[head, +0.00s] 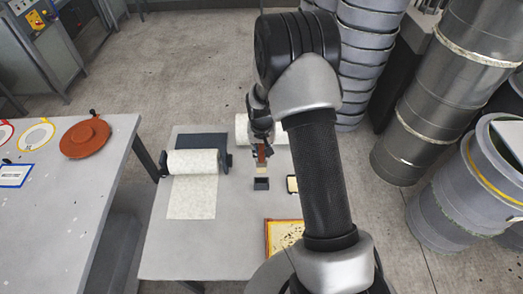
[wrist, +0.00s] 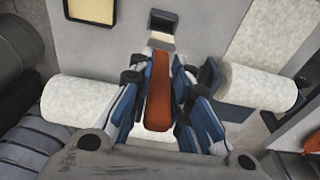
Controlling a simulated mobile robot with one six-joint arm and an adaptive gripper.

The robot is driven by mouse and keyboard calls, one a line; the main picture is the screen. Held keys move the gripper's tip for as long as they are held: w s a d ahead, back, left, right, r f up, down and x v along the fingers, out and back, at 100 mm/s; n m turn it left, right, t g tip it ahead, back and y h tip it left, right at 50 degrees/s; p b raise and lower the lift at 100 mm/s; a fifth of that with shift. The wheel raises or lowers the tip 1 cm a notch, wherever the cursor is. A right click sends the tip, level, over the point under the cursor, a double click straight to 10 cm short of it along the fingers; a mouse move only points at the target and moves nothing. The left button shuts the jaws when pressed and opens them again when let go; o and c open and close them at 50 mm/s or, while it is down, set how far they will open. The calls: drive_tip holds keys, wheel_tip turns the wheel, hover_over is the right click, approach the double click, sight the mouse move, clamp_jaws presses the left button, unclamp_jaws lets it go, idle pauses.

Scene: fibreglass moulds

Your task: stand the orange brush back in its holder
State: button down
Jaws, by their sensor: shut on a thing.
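The orange brush (head: 262,152) is in my gripper (head: 261,140), with its pale end pointing down toward the holder in the head view. In the wrist view the brush's long orange body (wrist: 158,95) lies between the two blue-grey fingers of my gripper (wrist: 159,75), which are shut on it. The holder (head: 261,184) is a small dark box on the grey table, just in front of the brush's lower end. It also shows in the wrist view (wrist: 163,18), beyond the brush tip. I cannot tell whether brush and holder touch.
A white roll (head: 193,162) with a pale sheet (head: 192,198) pulled out lies left of the holder. Another white roll (head: 242,130) is behind my gripper. A yellow-framed tray (head: 285,235) and a small framed piece (head: 292,184) lie to the right. My arm hides the table's right side.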

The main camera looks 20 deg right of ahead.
sight(261, 167)
drive_tip(key=shift+w+f+b, duration=0.1)
drive_tip(key=shift+f+b, duration=4.2)
drive_tip(key=shift+f, duration=1.3)
drive_tip(key=shift+f+b, duration=0.35)
drive_tip(key=shift+b, duration=0.15)
drive_tip(key=c, duration=1.4)
unclamp_jaws()
drive_tip(key=shift+r, duration=0.1)
